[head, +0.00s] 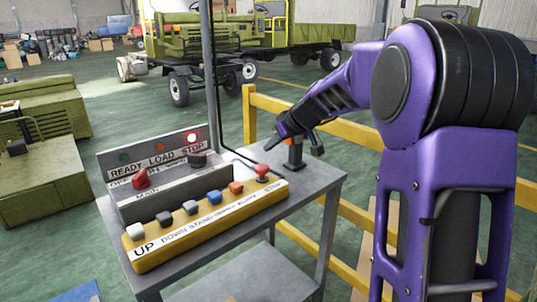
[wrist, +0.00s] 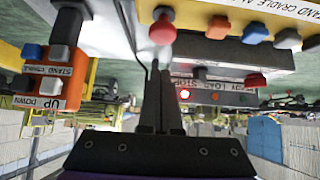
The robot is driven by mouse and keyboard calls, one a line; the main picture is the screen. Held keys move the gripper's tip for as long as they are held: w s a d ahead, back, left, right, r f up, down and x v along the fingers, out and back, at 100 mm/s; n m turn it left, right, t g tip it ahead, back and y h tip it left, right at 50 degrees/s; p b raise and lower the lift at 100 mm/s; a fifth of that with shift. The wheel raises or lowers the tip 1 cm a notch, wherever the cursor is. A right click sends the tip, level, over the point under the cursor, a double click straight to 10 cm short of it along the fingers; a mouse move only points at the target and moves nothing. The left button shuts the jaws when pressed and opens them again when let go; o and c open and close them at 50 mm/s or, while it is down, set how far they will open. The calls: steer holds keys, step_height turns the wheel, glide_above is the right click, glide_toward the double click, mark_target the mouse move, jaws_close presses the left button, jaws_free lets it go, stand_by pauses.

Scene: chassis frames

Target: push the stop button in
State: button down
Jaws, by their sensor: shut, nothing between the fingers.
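The stop button (head: 262,171) is a red mushroom button on a short pale stem at the right end of the yellow button panel (head: 207,224), above the label STOP. It also shows in the wrist view as a red cap (wrist: 163,28) at top centre, beyond the fingertips. My gripper (head: 272,145) is above and slightly behind the button in the head view, apart from it. In the wrist view the two dark fingers (wrist: 158,66) are together with nothing between them. They point towards the red cap, with a gap between.
Several grey, blue and orange buttons (head: 214,197) line the panel left of the stop button. Behind stands a grey lamp box with a red knob (head: 140,178). An orange box (head: 293,151) stands close to my gripper. A grey post (head: 211,80) and yellow railing (head: 345,125) are nearby.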

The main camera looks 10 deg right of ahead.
steer(key=v, duration=0.7)
steer(key=shift+a, duration=0.15)
steer(key=shift+w+r, duration=0.1)
steer(key=shift+w, duration=0.05)
